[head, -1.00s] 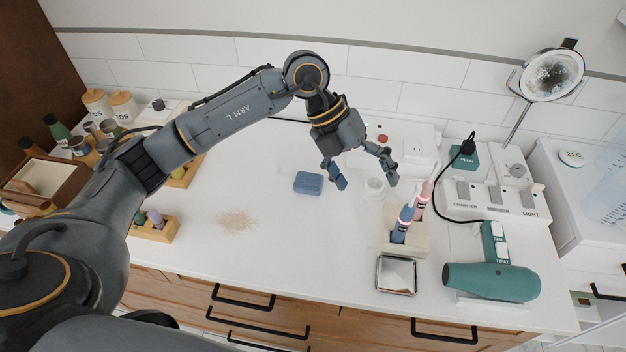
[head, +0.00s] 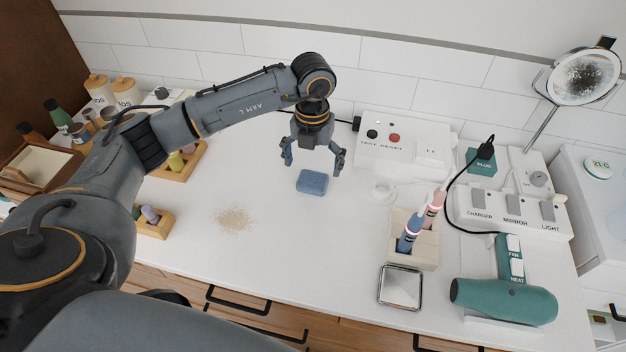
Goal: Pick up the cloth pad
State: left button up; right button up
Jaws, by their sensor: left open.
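The cloth pad (head: 312,183) is a small blue block lying on the white counter, in the middle of the head view. My left gripper (head: 312,164) is open, with its fingers pointing down and spread above and just behind the pad. The fingers hold nothing, and I cannot tell that either one touches the pad. My right gripper is not in view.
A patch of tan crumbs (head: 233,219) lies left of the pad. To the right stand a toothbrush holder (head: 428,250), a small square mirror tray (head: 401,287), a teal hair dryer (head: 505,300) and a white outlet box (head: 405,137). The counter around the pad is clear.

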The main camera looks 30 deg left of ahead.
aim_at(312, 178)
pick_arm(q)
notch_tip(312, 178, down, 4)
jog(key=shift+s+f+p, duration=0.1)
jog(key=shift+f+p, duration=0.15)
jog(key=shift+p, duration=0.5)
jog(key=shift+f, duration=0.25)
jog(key=c, duration=1)
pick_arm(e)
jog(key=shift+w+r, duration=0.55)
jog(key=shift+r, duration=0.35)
